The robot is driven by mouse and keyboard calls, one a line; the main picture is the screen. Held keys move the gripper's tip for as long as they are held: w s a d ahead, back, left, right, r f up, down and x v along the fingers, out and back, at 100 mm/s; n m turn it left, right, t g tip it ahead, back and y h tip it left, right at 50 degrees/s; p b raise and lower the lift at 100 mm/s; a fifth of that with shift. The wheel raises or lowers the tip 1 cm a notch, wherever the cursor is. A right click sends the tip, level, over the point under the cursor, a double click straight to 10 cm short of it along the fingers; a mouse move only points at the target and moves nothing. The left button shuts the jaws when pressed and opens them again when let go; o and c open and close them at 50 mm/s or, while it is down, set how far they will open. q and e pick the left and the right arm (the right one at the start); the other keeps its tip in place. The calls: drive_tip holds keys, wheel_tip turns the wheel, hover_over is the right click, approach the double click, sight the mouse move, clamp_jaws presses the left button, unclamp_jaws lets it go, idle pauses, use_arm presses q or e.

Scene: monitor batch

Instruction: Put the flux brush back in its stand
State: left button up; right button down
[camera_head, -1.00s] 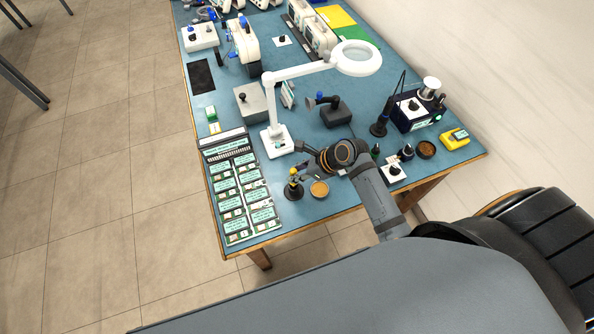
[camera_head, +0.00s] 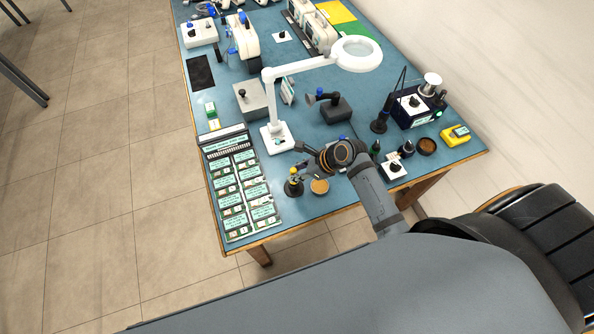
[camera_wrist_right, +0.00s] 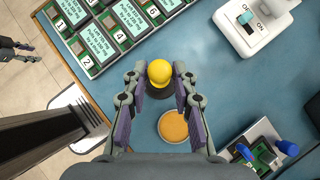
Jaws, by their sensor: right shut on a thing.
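The flux brush, seen as a yellow rounded top (camera_wrist_right: 159,72), is between the fingertips of my right gripper (camera_wrist_right: 158,88), which is shut on it. In the head view its yellow top (camera_head: 293,171) shows above a round black stand (camera_head: 293,188) near the bench's front left corner. The stand's dark body (camera_wrist_right: 158,92) shows just below the yellow top in the wrist view. I cannot tell whether the brush is seated in it. My left gripper (camera_wrist_right: 22,52) shows small at the wrist view's left edge, over the floor; its opening is unclear.
A round tin of amber material (camera_head: 319,186) stands right beside the stand. A labelled component tray (camera_head: 239,190) lies to the left. A white magnifier lamp (camera_head: 277,137) rises behind.

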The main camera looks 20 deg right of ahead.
drive_tip(key=shift+f, duration=0.25)
drive_tip(key=shift+f, duration=0.4)
drive_tip(key=c, duration=1)
unclamp_jaws()
drive_tip(key=v, duration=1.2)
